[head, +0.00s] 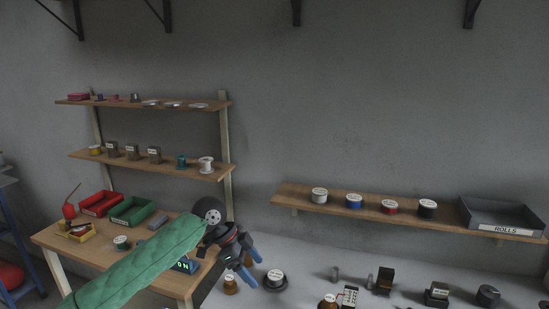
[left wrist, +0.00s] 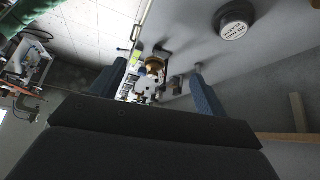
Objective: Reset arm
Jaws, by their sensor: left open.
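My left arm, in a green quilted sleeve, comes in from the lower left in the head view. My left gripper (head: 254,268) is black with blue fingers, spread apart with nothing between them. A dark round piece with a white label (head: 275,279) stands just right of the fingers. In the left wrist view the two blue fingers (left wrist: 158,66) stand wide apart. The labelled round piece (left wrist: 235,20) is beyond them at upper right. My right gripper is in neither view.
A brown jar (head: 230,285) stands just below the left gripper. Several small parts stand along the grey table. Red (head: 100,203) and green (head: 133,210) trays sit on the bench. A wall shelf holds several rolls and a grey bin (head: 500,218). The air above the table is clear.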

